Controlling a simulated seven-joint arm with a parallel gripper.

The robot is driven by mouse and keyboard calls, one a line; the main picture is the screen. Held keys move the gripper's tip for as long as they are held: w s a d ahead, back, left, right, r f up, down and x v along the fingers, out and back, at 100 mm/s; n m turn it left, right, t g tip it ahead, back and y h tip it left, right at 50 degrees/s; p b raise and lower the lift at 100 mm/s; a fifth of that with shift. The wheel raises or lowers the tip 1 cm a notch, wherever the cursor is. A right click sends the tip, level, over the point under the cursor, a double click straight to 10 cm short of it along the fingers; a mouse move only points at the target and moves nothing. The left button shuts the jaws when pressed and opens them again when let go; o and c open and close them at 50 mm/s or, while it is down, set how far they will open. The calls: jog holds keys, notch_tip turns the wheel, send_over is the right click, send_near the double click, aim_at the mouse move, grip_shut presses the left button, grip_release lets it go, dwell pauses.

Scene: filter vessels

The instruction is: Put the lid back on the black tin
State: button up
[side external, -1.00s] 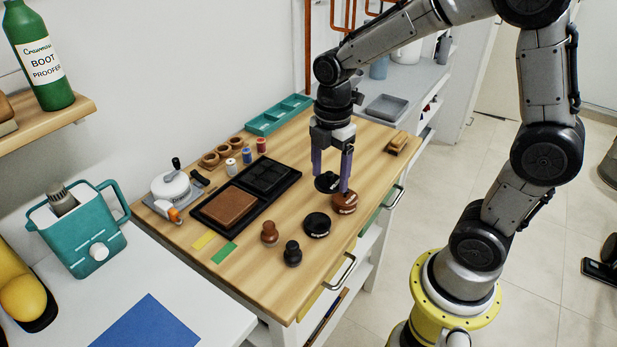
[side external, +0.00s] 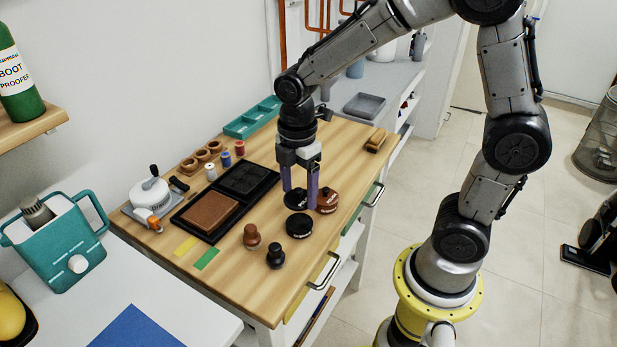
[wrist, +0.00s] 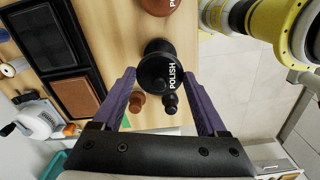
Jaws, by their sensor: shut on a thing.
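The black tin (side external: 299,226) stands on the wooden bench top, a low round tin with pale lettering. My gripper (side external: 300,196) points down, its two purple fingers on either side of the black lid (side external: 296,199), shut on it. In the side view the lid shows just beyond the tin, apart from it; its exact height above the bench is hard to judge. In the wrist view the lid (wrist: 153,73) lies between the fingertips, and dark round shapes overlap there, with the word POLISH at their right. I cannot clearly separate lid from tin in that view.
A brown tin (side external: 327,202) stands close to the right finger. A brown knobbed piece (side external: 251,237) and a black one (side external: 275,256) stand nearer the front. A black tray (side external: 218,205) with a brown block lies to the left. The bench's right part is mostly clear.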

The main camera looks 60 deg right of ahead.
jog(key=shift+f, duration=2.95)
jog(key=shift+f, duration=0.15)
jog(key=o, duration=1.2)
jog(key=shift+o, duration=0.2)
jog(key=shift+r, duration=3.5)
jog(key=shift+c, duration=0.3)
grip_shut()
